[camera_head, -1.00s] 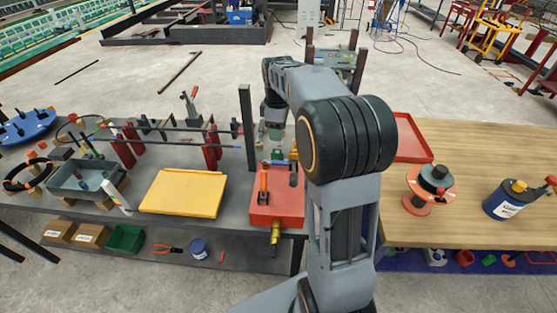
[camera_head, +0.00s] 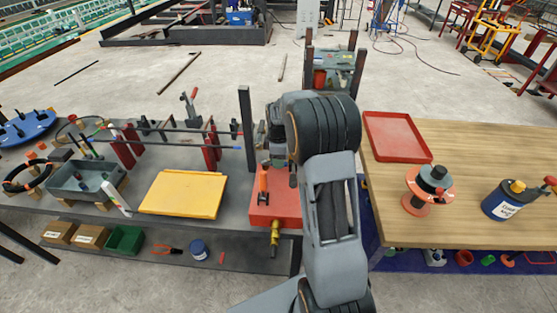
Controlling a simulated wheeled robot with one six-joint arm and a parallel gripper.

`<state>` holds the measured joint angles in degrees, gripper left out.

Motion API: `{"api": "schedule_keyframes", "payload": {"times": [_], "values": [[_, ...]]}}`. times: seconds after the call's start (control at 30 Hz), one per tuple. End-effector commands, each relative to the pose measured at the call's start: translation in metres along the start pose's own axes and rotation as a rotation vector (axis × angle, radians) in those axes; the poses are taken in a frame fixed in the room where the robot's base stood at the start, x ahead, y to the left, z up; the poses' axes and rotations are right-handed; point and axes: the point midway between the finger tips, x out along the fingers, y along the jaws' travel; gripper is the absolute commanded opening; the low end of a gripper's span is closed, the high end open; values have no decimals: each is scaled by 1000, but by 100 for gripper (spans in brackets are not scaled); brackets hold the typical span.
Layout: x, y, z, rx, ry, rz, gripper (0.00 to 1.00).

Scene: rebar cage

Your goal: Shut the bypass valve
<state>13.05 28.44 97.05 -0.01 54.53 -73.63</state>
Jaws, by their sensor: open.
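A red block (camera_head: 275,214) sits at the right end of the grey bench. On it stands an orange lever handle (camera_head: 263,182), upright in the picture, with a dark upright part beside it. A brass-yellow fitting (camera_head: 275,234) sticks out of the block's front. I cannot tell for sure which of these is the bypass valve. My gripper (camera_head: 278,162) is just above and behind the red block, near the orange handle. It is open. My arm partly hides it and the right side of the block, and I cannot see whether it touches anything.
A yellow plate (camera_head: 184,194) lies left of the block, and a dark post (camera_head: 247,128) rises behind it. Red brackets with bars stand further left. A wooden table at the right holds a red tray (camera_head: 397,137), an orange spool (camera_head: 430,188) and a blue can (camera_head: 508,203).

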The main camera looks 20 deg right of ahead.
Motion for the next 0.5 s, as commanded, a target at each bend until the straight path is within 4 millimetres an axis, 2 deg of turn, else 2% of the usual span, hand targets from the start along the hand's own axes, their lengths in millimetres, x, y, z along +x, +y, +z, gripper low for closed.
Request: {"api": "schedule_keyframes", "payload": {"times": [0.2,0.5], "values": [[10,0,0,0,0,0,45],[11,0,0,0,0,0,43]]}}
